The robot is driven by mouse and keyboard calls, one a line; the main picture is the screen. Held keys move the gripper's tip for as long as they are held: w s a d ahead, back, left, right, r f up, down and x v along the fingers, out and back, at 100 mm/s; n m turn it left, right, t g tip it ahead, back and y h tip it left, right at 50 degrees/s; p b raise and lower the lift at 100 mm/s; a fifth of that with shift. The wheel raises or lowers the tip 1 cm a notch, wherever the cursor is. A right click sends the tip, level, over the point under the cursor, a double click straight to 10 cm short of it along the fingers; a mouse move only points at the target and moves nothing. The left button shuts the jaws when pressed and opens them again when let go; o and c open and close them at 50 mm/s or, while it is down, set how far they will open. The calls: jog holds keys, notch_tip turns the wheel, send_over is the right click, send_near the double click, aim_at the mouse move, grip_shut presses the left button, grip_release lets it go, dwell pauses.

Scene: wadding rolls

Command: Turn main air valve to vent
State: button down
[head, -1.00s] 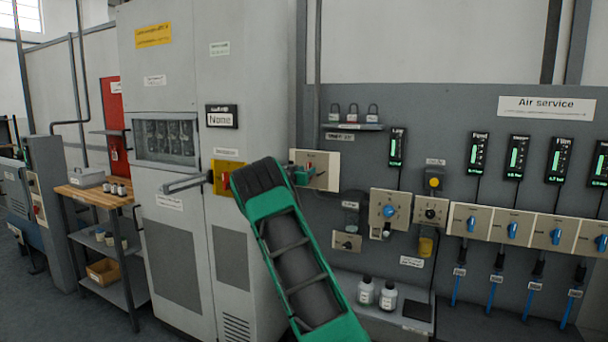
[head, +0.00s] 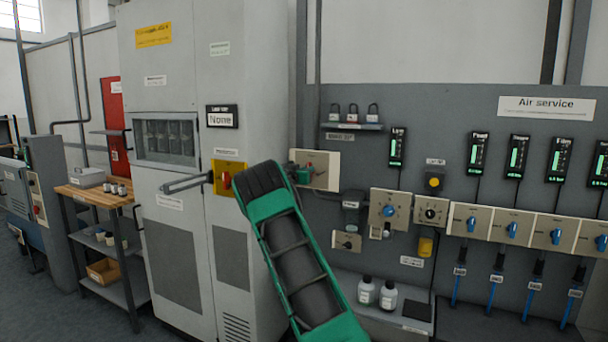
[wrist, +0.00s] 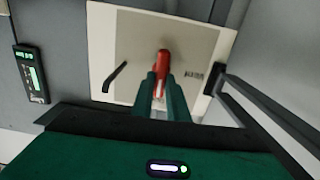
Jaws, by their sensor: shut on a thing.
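The main air valve is a beige plate (head: 325,160) on the grey panel, just right of the tall cabinet. In the wrist view its plate (wrist: 205,45) fills the upper middle, with a red handle (wrist: 163,58) at its centre. My gripper (wrist: 163,88) is shut on the red handle, with a green finger on each side. Small dark lettering right of the handle is too blurred to read.
A yellow plate with a red switch (head: 226,178) and a grey bar handle (head: 185,184) are on the cabinet, close to my arm. A shelf with padlocks (head: 352,126) is above right. Knobs and gauges line the panel rightwards. A black gauge (wrist: 33,78) shows in the wrist view.

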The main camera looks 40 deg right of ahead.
jog(key=shift+w+n, duration=0.1)
jog(key=shift+n, duration=0.2)
jog(key=shift+w+a+f+n, duration=0.1)
jog(key=shift+w+f+n, duration=0.1)
jog(key=shift+n, duration=2.65)
jog(key=shift+w+a+f+n, duration=0.15)
jog(key=shift+w+n, duration=0.1)
jog(key=shift+n, duration=2.55)
jog(key=shift+w+a+f+n, duration=0.1)
jog(key=shift+w+f+n, duration=0.1)
jog(key=shift+n, duration=2.65)
jog(key=shift+f, duration=0.1)
jog(key=c, duration=1.7)
grip_release()
jog(key=v, duration=1)
jog(key=shift+s+a+f, duration=0.1)
jog(key=shift+s+a, duration=0.1)
jog(key=shift+a, duration=0.05)
